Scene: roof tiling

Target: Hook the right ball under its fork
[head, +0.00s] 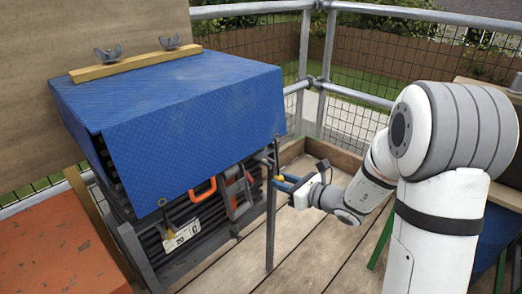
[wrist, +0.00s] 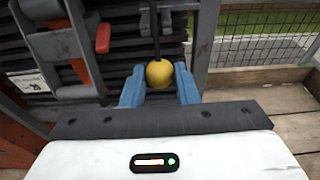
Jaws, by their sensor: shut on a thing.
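The right ball (wrist: 159,73) is yellow and sits between the blue fingers of my gripper (wrist: 160,80), which is shut on it. A dark cord runs up from the ball. In the head view the ball (head: 279,178) shows beside the front right post (head: 270,225), below the right edge of the blue tarp (head: 200,120). The tarp covers the top of a rack of dark stacked sheets and hangs over its front. I cannot make out the right fork clearly.
An orange handle (head: 203,190) and a red-and-grey clamp (head: 237,190) are on the rack's front, with a white label (head: 181,235) at left. An orange surface (head: 62,245) lies at far left. Wooden decking (head: 315,240) is open right of the post; railings stand behind.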

